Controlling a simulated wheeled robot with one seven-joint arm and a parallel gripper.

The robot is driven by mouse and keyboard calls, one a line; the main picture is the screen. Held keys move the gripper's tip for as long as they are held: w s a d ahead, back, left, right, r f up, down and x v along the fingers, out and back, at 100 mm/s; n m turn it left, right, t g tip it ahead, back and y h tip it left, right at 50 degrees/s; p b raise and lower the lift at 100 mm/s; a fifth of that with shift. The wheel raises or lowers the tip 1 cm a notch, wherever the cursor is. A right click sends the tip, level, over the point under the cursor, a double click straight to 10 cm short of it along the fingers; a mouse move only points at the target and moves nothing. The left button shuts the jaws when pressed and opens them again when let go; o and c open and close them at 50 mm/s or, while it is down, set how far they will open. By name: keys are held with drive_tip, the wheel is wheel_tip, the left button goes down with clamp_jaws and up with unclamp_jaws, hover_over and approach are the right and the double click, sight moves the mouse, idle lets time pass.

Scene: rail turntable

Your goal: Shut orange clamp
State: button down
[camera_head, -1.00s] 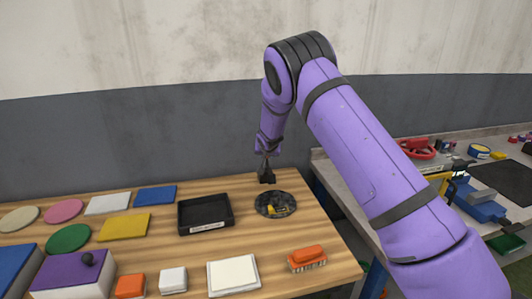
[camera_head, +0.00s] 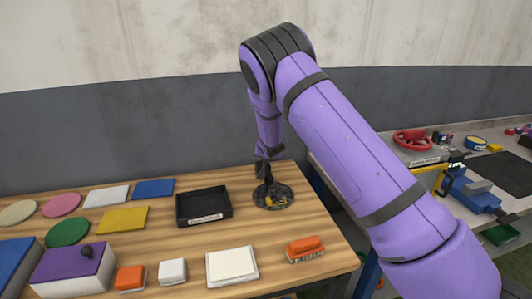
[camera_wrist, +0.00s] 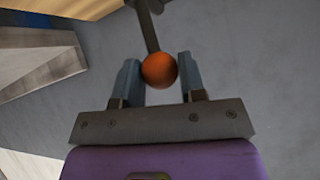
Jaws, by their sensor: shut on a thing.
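The orange clamp shows in the wrist view as a round orange knob (camera_wrist: 160,70) on a dark lever (camera_wrist: 150,32). My gripper (camera_wrist: 158,66) is shut on the knob, with one finger on each side of it. In the head view my gripper (camera_head: 264,172) is over the back of the dark round turntable (camera_head: 286,203) on the wooden table. A small yellow part (camera_head: 276,199) sits on the turntable. The clamp's base and the lever's exact angle are hard to make out there.
A black tray (camera_head: 204,219) is left of the turntable. An orange brush (camera_head: 304,247) and a white pad (camera_head: 232,266) lie nearer. A second bench (camera_head: 438,160) with tools stands to the right. A wall (camera_head: 120,130) is behind.

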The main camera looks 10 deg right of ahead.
drive_tip(key=shift+s+f, duration=0.1)
drive_tip(key=shift+f, duration=0.1)
drive_tip(key=c, duration=0.8)
unclamp_jaws()
drive_tip(key=shift+o, duration=0.4)
drive_tip(key=shift+r, duration=0.15)
drive_tip(key=v, duration=1)
drive_tip(key=shift+s+r, duration=0.15)
drive_tip(key=shift+r, duration=0.05)
drive_tip(key=shift+a, duration=0.1)
